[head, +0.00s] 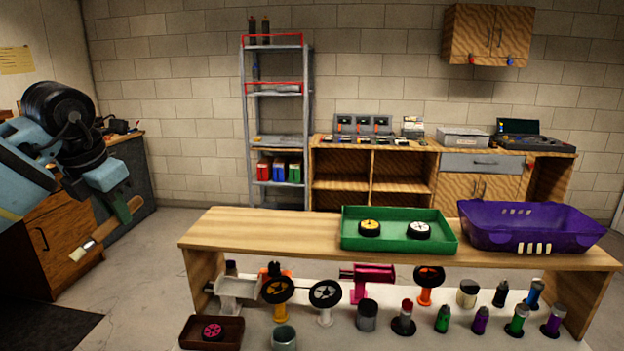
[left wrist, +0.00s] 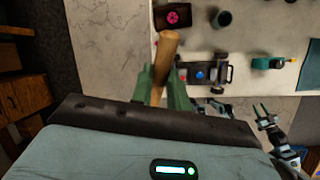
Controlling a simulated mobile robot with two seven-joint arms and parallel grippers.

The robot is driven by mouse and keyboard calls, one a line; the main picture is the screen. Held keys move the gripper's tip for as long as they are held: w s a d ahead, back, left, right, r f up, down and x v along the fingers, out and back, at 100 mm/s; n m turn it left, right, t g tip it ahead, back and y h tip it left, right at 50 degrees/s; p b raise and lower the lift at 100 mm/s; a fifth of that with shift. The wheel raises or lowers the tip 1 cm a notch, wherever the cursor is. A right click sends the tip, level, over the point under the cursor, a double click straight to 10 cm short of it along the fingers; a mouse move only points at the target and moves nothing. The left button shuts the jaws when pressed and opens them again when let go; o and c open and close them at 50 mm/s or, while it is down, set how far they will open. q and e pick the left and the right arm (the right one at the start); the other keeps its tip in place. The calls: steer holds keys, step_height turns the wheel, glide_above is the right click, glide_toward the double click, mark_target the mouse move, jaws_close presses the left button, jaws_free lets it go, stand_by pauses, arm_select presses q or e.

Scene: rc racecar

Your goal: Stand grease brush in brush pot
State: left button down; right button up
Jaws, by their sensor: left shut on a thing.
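My left gripper (head: 121,212) is shut on the grease brush (head: 104,231), high in the air left of the bench. The brush is tilted, its wooden handle between the green fingers and its pale end pointing down left. In the left wrist view the wooden handle (left wrist: 167,52) sticks out past the fingers (left wrist: 161,92). A grey-green open cup, which looks like the brush pot (head: 284,338), stands upright at the bench's front; it also shows in the left wrist view (left wrist: 221,18). My right gripper (left wrist: 262,109) shows small there, its fingers apart and empty.
A brown tray (head: 233,336) with a pink wheel lies left of the cup. Wheels on stands, a dark grey cup (head: 366,316) and several bottles stand on the pale bench top. A raised wooden shelf (head: 270,238) behind carries a green tray (head: 380,243) and a purple basket (head: 480,238).

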arm_select(q)
steer(key=shift+d+f+m, duration=0.2)
steer(key=shift+f+m, duration=0.3)
steer(key=shift+f, duration=0.1)
steer(key=s+d+f+m+g, duration=0.3)
steer(key=s+d+f+m, duration=0.3)
steer(key=s+f+m, duration=0.3)
steer(key=s+d+f+m+g+h, duration=0.1)
steer(key=s+d+f+m+g, duration=0.3)
steer(key=s+f+m, duration=0.6)
step_height(320, 180, down, 5)
steer(key=d+m, duration=0.2)
steer(key=m, duration=0.9)
steer(key=shift+d+g+h, duration=0.15)
steer(key=shift+g+h, duration=0.15)
steer(key=shift+d, duration=0.1)
